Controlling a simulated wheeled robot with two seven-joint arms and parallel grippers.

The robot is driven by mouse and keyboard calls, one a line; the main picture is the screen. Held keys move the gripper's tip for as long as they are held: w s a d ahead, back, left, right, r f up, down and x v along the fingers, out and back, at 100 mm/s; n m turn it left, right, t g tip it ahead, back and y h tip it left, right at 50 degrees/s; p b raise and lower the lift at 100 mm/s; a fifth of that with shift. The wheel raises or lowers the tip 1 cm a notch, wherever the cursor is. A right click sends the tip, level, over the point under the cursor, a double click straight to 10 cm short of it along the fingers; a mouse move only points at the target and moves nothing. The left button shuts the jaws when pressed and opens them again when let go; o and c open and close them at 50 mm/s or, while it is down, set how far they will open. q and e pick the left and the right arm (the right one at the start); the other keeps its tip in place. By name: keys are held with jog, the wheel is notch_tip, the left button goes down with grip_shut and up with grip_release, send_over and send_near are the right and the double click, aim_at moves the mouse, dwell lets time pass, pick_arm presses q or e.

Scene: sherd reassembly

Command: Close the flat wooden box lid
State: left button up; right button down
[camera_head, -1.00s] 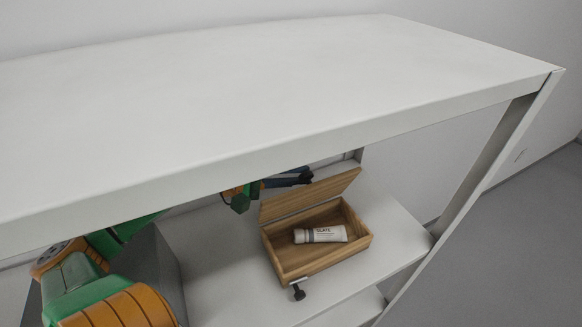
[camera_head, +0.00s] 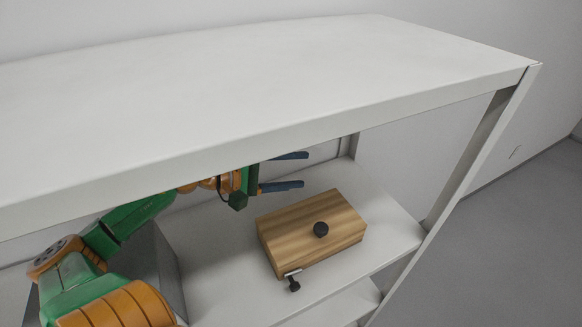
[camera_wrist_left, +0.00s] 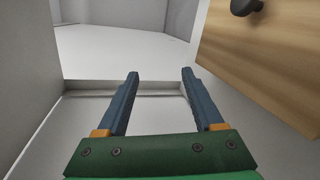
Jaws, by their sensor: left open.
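The flat wooden box (camera_head: 288,257) sits on the shelf with its lid (camera_head: 300,222) down flat over it. A black round knob (camera_head: 321,229) stands on the lid. A small metal latch with a black knob (camera_head: 293,284) hangs at the front left edge. My left gripper (camera_head: 305,170) is open and empty behind the box's far left side, its two blue fingers apart. In the left wrist view the fingers (camera_wrist_left: 159,72) are spread with nothing between them, and the wooden lid (camera_wrist_left: 262,60) lies to their right. The box's contents are hidden.
The white upper board (camera_head: 270,90) of the shelf unit overhangs my left arm. A grey block (camera_head: 165,262) stands left of the box. The shelf surface (camera_head: 225,282) in front and to the left of the box is bare. A shelf post (camera_head: 470,165) stands to the right.

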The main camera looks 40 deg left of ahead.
pick_arm(q)
jog(key=v, duration=0.7)
jog(key=shift+p, duration=0.45)
jog(key=shift+d, duration=0.1)
jog(key=shift+s, duration=0.1)
